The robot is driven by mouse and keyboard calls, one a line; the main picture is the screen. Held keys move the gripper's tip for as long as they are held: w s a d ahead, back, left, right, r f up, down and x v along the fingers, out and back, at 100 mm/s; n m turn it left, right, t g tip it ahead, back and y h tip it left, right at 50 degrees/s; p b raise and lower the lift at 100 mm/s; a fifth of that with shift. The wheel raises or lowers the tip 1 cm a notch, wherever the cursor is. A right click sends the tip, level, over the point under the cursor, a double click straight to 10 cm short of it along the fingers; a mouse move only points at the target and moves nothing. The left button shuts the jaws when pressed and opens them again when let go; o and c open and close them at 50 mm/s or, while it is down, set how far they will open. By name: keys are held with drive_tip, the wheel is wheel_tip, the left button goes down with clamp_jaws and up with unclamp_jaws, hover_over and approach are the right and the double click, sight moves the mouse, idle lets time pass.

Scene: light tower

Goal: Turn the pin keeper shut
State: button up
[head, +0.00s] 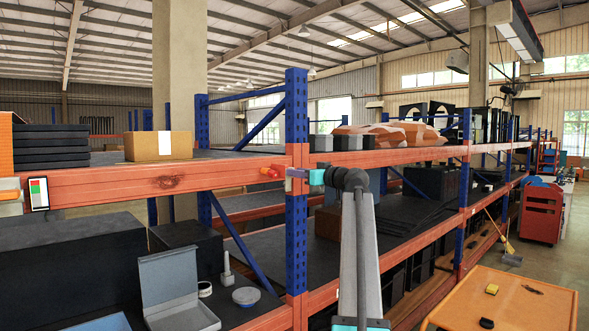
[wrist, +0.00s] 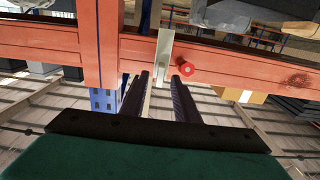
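The pin keeper (wrist: 163,48) looks like a narrow pale metal plate on the orange beam (wrist: 225,58), near the blue upright. The wrist view appears upside down. A red round pin end (wrist: 187,69) sticks out of the beam beside the plate; it also shows in the head view (head: 268,172). My gripper (wrist: 160,76) is open, with its two dark fingers reaching to the beam. The plate's end appears between the fingertips, and the red pin end is just outside the right fingertip. Contact cannot be told. In the head view the teal wrist part is at the upright and the keeper is not clear.
The blue upright (head: 296,110) stands beside the gripper. A cardboard box (head: 160,146) and a small display (head: 39,194) are on the left bay. An open grey case (head: 180,290) is on the lower shelf. An orange cart (head: 520,300) stands at the lower right.

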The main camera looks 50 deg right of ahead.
drive_tip(key=shift+w, duration=0.85)
clamp_jaws()
